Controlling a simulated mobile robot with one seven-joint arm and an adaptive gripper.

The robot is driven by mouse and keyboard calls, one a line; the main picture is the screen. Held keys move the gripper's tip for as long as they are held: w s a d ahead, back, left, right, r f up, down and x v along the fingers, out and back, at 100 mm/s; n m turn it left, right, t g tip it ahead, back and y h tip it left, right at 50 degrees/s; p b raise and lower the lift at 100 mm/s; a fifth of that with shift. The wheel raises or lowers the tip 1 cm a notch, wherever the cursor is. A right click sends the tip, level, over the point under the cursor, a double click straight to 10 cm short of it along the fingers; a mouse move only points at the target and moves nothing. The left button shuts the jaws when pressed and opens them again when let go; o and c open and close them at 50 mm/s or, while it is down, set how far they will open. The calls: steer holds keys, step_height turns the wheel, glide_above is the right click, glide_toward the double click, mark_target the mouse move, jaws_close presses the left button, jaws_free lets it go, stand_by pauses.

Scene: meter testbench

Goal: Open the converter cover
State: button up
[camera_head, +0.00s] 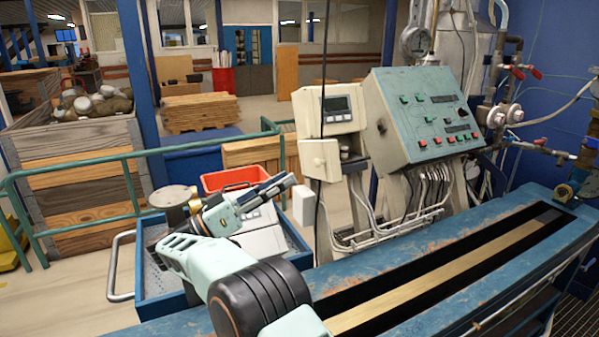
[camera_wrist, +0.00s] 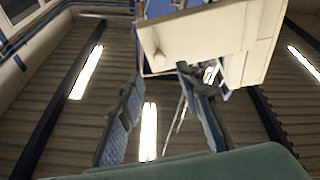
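The converter (camera_head: 335,110) is a beige box with a small dark display, standing left of the green control panel. A beige flap with a small knob (camera_head: 319,161), which looks like its cover, sits on its lower front left and appears closed. My gripper (camera_head: 282,184) is below and left of this cover, pointing up and right, apart from it.
A small white block (camera_head: 303,205) shows right by my fingertips. A blue tray cart (camera_head: 150,308) with a red bin (camera_head: 235,178) stands behind my arm. The green control panel (camera_head: 420,115) and blue bench (camera_head: 400,270) are at right. Cables hang below the converter.

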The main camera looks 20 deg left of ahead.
steer(key=v, duration=0.5)
steer(key=shift+c, duration=0.3)
